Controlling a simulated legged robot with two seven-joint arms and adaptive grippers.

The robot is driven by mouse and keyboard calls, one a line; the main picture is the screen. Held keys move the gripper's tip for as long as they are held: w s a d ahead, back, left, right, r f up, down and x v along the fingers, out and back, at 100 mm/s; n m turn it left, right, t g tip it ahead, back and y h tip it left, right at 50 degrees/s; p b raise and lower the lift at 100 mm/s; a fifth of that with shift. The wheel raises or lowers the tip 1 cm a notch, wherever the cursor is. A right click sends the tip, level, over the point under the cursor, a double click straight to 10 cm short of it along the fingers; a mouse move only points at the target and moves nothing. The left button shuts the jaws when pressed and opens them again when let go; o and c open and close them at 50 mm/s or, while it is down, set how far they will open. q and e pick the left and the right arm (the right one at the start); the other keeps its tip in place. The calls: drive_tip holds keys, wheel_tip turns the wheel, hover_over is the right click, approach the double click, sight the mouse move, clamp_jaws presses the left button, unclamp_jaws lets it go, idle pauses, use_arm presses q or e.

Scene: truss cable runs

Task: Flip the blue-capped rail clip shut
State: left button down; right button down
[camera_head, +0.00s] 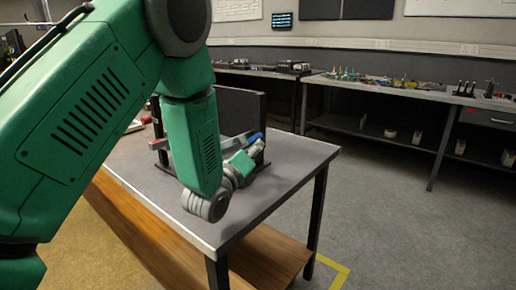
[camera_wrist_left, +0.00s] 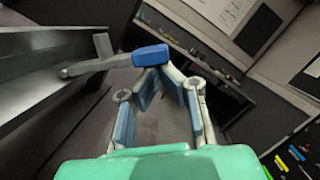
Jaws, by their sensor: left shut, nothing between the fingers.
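The rail clip's blue cap (camera_wrist_left: 151,55) sits on the end of a grey lever (camera_wrist_left: 95,66) that sticks out from the metal rail (camera_wrist_left: 50,55) in the left wrist view. In the head view the blue cap (camera_head: 252,138) shows small behind my left forearm. My left gripper (camera_wrist_left: 165,72) is shut and empty, its fingertips close to the cap, just below it in the picture; I cannot tell whether they touch. In the head view the left hand (camera_head: 240,162) is over the table, partly hidden by the arm. My right gripper is not in view.
The grey table (camera_head: 280,182) has clear room at its right and front. A dark upright panel (camera_head: 240,108) stands behind the rail. Benches (camera_head: 350,84) with small parts line the back wall. My left arm hides much of the left side.

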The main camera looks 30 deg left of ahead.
use_arm(q)
drive_tip(key=shift+r, duration=0.1)
drive_tip(key=shift+a+r+n+g+y+p, duration=0.35)
drive_tip(key=shift+r+n+p, duration=0.4)
drive_tip(key=shift+n+p, duration=0.35)
drive_tip(key=a+n+p, duration=0.1)
drive_tip(key=a+r+n+p, duration=0.1)
drive_tip(key=n+p, duration=0.1)
drive_tip(key=a+r+n+g+p, duration=0.1)
drive_tip(key=a+n+p, duration=0.1)
drive_tip(key=shift+w+r+y, duration=0.2)
drive_tip(key=shift+y, duration=0.05)
drive_tip(key=shift+d, duration=0.1)
